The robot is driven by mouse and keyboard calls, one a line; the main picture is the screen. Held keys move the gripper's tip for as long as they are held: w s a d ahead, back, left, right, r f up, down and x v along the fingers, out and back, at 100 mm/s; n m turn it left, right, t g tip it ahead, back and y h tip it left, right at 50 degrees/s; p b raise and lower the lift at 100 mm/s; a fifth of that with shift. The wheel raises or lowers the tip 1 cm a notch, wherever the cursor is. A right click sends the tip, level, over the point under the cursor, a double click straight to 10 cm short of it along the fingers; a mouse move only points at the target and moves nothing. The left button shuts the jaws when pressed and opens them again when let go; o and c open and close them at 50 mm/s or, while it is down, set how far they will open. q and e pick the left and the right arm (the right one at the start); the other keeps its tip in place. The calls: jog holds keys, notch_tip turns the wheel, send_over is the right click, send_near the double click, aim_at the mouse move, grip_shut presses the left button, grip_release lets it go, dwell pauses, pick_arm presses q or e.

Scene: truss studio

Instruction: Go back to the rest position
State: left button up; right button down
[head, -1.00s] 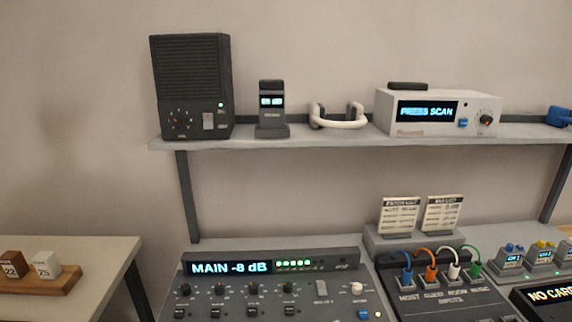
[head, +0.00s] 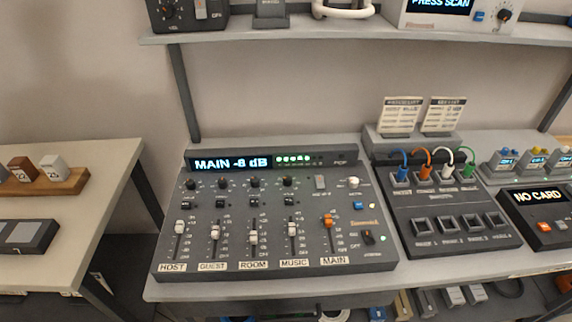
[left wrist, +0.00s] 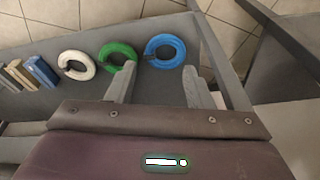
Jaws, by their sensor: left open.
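In the left wrist view my left gripper (left wrist: 156,88) is open, its two grey fingers apart with nothing held between them. Beyond the fingers lie a blue cable coil (left wrist: 165,51), a green coil (left wrist: 118,56) and a white coil (left wrist: 77,65) in a grey tray or shelf (left wrist: 75,97). The left finger overlaps part of the green coil in the picture; I cannot tell whether they touch. Neither gripper shows in the head view. My right gripper is in no view.
The head view shows a mixing console (head: 262,215) reading MAIN -8 dB, a patch panel (head: 440,205) with coloured cables, and a card unit (head: 541,215) reading NO CARD. A shelf (head: 330,37) runs above. A side table (head: 85,160) stands left, with a gap between.

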pick_arm(q)
jog(key=s+a+f, duration=0.2)
jog(key=s+f, duration=0.8)
jog(key=f, duration=0.1)
jog(key=s+a+f+g, duration=0.1)
jog(key=s+f, duration=1)
jog(key=shift+a+g, duration=0.3)
jog(key=shift+a, duration=0.1)
jog(key=shift+s, duration=0.1)
